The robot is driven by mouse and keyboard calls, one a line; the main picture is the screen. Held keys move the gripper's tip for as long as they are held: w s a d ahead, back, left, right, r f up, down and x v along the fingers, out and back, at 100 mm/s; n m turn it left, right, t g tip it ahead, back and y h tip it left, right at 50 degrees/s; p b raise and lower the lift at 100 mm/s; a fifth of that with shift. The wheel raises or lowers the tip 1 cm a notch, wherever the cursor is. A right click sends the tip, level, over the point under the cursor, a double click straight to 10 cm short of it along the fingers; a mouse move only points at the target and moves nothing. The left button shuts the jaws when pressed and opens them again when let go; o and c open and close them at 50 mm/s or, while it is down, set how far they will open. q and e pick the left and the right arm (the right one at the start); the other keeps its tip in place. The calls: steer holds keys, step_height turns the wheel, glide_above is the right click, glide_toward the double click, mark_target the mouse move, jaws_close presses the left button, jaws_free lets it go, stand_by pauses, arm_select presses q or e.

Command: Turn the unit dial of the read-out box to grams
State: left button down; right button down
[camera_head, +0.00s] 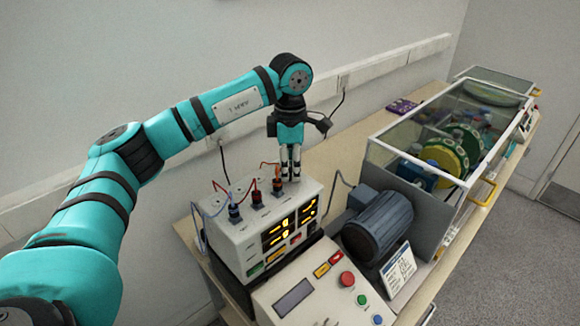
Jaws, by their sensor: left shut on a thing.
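The read-out box (268,230) is a white box on the bench, with lit yellow displays (278,233) on its front. My left gripper (290,176) points straight down at the far end of the box's top face. Its fingers are close together, shut on the unit dial, which they hide almost wholly. I cannot read the dial's setting from here. My right gripper is not in view.
Plugs with cables (256,197) stand on the box's top, close beside my left gripper. A control panel (300,292) with buttons, a grey motor (378,225) and a clear-covered rig (402,135) stand nearby. A purple item (401,106) lies at the back.

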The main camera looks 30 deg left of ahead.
mark_target(290, 168)
arm_select(q)
steer(key=shift+r, duration=0.15)
steer(key=c, duration=1)
jaws_free()
step_height(290, 168, up, 12)
steer(key=shift+f, duration=0.1)
